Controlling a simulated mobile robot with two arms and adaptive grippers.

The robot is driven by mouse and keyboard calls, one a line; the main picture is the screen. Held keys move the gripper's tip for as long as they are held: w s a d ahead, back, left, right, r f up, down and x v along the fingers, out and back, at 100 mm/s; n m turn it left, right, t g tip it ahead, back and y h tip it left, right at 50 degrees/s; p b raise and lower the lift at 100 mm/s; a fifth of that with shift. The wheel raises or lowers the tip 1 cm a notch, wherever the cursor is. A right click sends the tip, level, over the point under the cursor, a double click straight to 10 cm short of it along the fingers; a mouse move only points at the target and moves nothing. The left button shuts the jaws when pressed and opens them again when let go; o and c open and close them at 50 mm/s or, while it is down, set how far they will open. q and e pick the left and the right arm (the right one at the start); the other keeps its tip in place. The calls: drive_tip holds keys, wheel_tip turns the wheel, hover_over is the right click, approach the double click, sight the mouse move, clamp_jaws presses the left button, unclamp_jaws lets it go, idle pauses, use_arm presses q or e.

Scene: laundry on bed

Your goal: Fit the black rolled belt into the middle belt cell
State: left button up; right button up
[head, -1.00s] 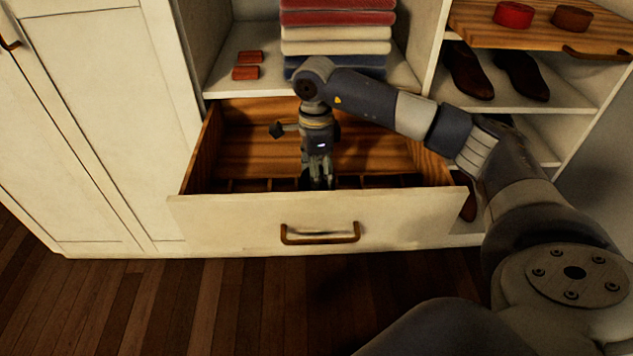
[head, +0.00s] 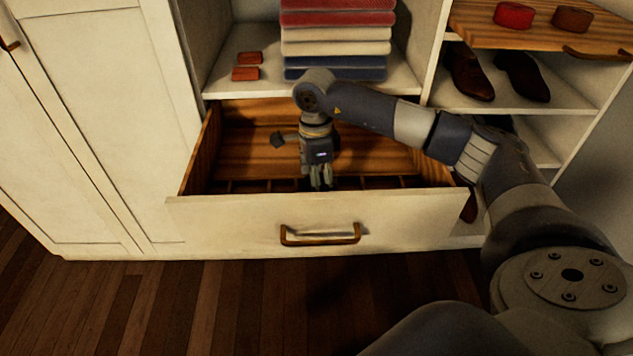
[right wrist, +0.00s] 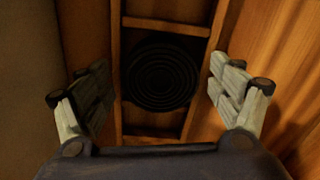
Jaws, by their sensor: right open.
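The black rolled belt (right wrist: 160,74) lies flat as a coil inside a wooden belt cell, between two dividers, in the right wrist view. The cell is part of a row of belt cells (head: 250,186) along the front of the open drawer (head: 250,212). My right gripper (right wrist: 160,95) is open above the coil, with one finger on each side of it and clear of it. In the head view my right gripper (head: 318,184) points down into the drawer near its middle, and the belt is hidden there. My left gripper is not in view.
A red rolled belt (head: 514,15) and a brown one (head: 572,19) sit on the wooden tray (head: 490,37) at upper right. Folded towels (head: 338,33) stand on the shelf behind the drawer, beside two small orange-brown boxes (head: 247,72). Dark shoes (head: 522,76) stand at right.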

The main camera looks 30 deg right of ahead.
drive_tip(key=shift+r, duration=0.5)
wheel_tip(320, 180, up, 3)
drive_tip(key=shift+r+p, duration=0.1)
drive_tip(key=shift+p, duration=0.35)
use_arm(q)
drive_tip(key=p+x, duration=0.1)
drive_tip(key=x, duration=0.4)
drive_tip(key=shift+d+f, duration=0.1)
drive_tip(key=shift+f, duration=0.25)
use_arm(e)
wheel_tip(320, 180, up, 8)
